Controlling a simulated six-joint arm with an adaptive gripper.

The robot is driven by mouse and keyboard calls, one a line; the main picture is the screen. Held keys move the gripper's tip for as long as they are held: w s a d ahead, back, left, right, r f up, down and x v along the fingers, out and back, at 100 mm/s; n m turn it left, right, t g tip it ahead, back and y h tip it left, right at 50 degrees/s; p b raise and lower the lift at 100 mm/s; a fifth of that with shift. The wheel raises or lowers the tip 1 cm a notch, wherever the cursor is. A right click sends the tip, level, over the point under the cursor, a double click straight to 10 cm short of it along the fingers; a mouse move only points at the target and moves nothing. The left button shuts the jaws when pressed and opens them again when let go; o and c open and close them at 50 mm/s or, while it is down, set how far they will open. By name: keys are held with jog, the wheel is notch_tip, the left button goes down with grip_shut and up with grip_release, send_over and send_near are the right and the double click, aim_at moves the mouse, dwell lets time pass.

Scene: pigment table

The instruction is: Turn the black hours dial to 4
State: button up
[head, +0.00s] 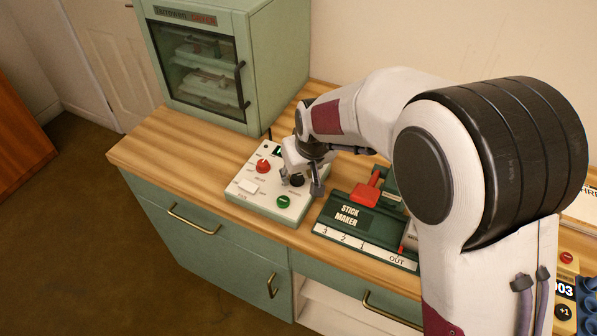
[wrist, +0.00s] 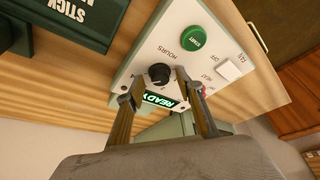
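The black hours dial (wrist: 159,74) sits on the white control panel (head: 251,186), beside the word HOURS in the wrist view. It also shows in the head view (head: 297,180), partly covered by my gripper. My gripper (wrist: 158,84) points down at the panel, its two fingers apart, one on each side of the dial. I cannot tell whether either finger touches it. The dial's pointer and numbers are too small to read. A lit green READY display (wrist: 160,100) shows between the fingers.
The panel also carries a red knob (head: 263,166), a green START button (head: 283,201) and a white switch (head: 248,186). A green stick maker (head: 352,218) stands close on the right. A green glass-fronted cabinet (head: 272,50) stands behind. Bare wood (head: 160,150) lies to the left.

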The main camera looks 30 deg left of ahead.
jog(key=shift+r, duration=0.1)
jog(key=v, duration=1.2)
dwell(0.4)
dwell(0.4)
jog(key=shift+d, duration=0.1)
jog(key=s+d+r+m+t, duration=0.15)
jog(key=d+r, duration=0.35)
jog(key=d, duration=0.6)
jog(key=s+d+r+m+t, duration=0.1)
jog(key=s+d+r+m, duration=0.15)
jog(key=d+r, duration=0.6)
jog(key=s+d+f+m+h, duration=0.1)
jog(key=s+d+f+m, duration=0.1)
jog(key=s+d, duration=0.5)
jog(key=s+d+f+m+h, duration=0.2)
jog(key=s+d+f, duration=0.3)
jog(key=d, duration=0.7)
jog(key=s+m, duration=0.1)
jog(key=s, duration=0.1)
jog(key=shift+s+d+m, duration=0.25)
jog(key=shift+m, duration=0.05)
